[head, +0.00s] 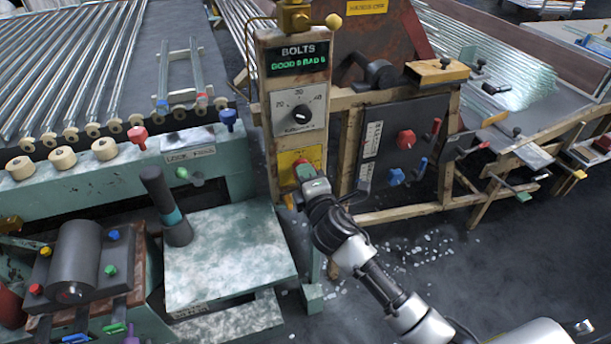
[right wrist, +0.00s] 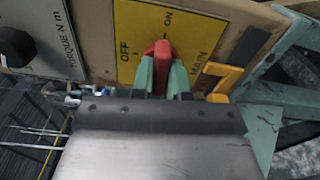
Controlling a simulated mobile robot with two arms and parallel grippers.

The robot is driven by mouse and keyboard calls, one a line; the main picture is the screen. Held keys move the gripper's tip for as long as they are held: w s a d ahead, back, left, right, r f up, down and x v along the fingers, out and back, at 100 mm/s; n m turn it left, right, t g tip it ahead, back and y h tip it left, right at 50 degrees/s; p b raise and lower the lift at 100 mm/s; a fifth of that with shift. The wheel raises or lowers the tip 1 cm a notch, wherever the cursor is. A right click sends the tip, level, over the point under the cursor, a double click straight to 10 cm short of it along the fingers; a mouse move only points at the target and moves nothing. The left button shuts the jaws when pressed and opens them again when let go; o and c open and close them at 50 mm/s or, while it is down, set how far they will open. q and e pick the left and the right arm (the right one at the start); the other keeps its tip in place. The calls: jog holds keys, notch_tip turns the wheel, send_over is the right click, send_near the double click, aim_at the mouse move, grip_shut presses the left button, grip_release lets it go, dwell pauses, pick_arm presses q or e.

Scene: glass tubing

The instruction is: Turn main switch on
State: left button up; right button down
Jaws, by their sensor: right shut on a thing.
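The main switch is a red lever knob (right wrist: 160,55) on a yellow plate (right wrist: 135,30) marked OFF, ON and MAIN. In the head view the red knob (head: 303,169) shows low on a wooden post, partly hidden by my right gripper (head: 308,183). In the right wrist view the green fingers of my right gripper (right wrist: 160,75) are on both sides of the knob and shut on it. The knob's tip lies near the OFF and ON marks; I cannot tell its exact setting. My left gripper is not in view.
Above the switch are a torque dial (head: 301,112) and a bolts display (head: 298,58). To the right is a dark panel (head: 385,150) with red and blue knobs. A green bench (head: 225,250) stands at the left. The floor has scattered fragments.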

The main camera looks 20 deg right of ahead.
jog(key=shift+m, duration=0.6)
jog(key=c, duration=1.1)
grip_release()
jog(key=shift+s, duration=0.1)
jog(key=s, duration=1)
jog(key=shift+s+d, duration=0.25)
jog(key=shift+s, duration=0.1)
